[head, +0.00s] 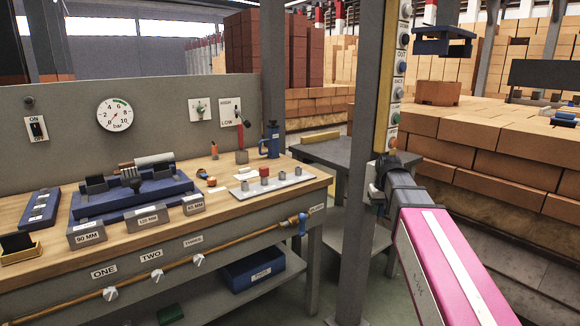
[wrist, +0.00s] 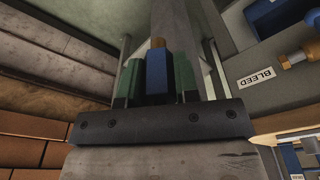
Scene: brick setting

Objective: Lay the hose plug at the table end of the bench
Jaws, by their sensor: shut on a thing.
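My gripper (wrist: 157,88) is shut on a blue piece with a brass-coloured tip, which looks like the hose plug (wrist: 157,72); green pads sit on both its sides. In the head view my gripper (head: 376,184) is beside the grey post, right of the bench, and I cannot make out the plug there. The bench (head: 225,208) has a wooden top; its right end faces a low grey table (head: 345,152). A light plate with several small blocks (head: 270,183) lies near that end.
The grey post (head: 357,240) stands between my arm and the bench end. A blue-handled hose fitting (head: 302,224) is on the bench front, by the BLEED label (wrist: 259,77). A blue pump-like can (head: 271,140) stands at the back. Brick stacks (head: 480,140) fill the right.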

